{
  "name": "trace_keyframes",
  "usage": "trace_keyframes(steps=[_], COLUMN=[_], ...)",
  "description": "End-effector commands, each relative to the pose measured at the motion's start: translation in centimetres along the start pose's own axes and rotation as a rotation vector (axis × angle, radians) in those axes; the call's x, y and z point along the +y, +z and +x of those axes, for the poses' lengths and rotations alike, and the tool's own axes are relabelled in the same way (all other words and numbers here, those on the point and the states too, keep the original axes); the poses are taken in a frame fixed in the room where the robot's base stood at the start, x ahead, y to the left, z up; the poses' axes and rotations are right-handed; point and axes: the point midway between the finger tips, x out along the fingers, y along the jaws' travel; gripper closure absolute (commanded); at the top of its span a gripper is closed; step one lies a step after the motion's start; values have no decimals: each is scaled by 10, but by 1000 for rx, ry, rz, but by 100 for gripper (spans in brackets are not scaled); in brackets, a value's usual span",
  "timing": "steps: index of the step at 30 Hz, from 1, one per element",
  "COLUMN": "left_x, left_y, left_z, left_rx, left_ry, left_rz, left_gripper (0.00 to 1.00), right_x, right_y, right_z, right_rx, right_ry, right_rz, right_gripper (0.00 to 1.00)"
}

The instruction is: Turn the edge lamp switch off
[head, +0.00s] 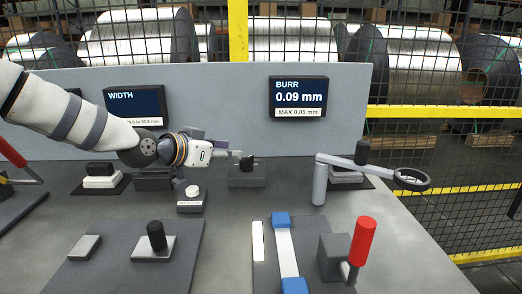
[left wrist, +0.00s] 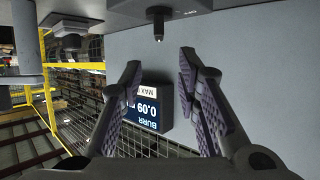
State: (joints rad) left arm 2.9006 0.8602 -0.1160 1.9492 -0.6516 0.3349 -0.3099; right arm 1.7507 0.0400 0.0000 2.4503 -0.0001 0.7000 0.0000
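In the left wrist view, which is upside down, the gripper (left wrist: 160,62) is open and empty, and a black lever (left wrist: 158,22) points down beyond and between the fingertips. Contact cannot be told. My right gripper is out of view.
A ring-headed lamp arm (head: 410,179) stands at the right. A red-handled clamp (head: 362,242) and a strip with blue ends (head: 287,250) are in front. A white button (head: 191,192) and a black knob (head: 156,236) lie nearer. The BURR display (head: 299,97) hangs behind.

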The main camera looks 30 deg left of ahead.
Motion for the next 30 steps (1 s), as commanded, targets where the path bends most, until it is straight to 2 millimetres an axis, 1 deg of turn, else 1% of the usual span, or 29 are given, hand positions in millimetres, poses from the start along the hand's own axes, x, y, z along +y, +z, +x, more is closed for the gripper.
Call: trace_keyframes(steps=[1,3,6,9,12,16,23,24,26,27,28,30], left_x=[0,-1,0,0,0,0,0,0,0,0,0,0], left_y=[16,20,22,19,16,10,6,6,6,6,6,6], left_z=[19,40,66,87,101,109,109,108,108,108,108,108], left_rx=[-25,-31,-32,-26,-21,-13,-8,-8,-8,-8,-8,-8], left_ry=[1,1,1,1,1,1,1,1,1,0,0,1], left_rz=[-3,-3,-3,-2,-2,-2,-2,-2,-2,-2,-2,-2], left_gripper=[70,70,70,70,70,70,70,75,88,97,100,100], right_x=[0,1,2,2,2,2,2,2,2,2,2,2], right_y=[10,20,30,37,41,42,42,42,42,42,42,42], right_z=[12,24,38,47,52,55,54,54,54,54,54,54], right_rx=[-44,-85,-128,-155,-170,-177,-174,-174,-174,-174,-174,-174], right_ry=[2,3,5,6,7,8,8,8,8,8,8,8], right_rz=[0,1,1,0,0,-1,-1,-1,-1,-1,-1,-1], right_gripper=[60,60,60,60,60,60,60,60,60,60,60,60])
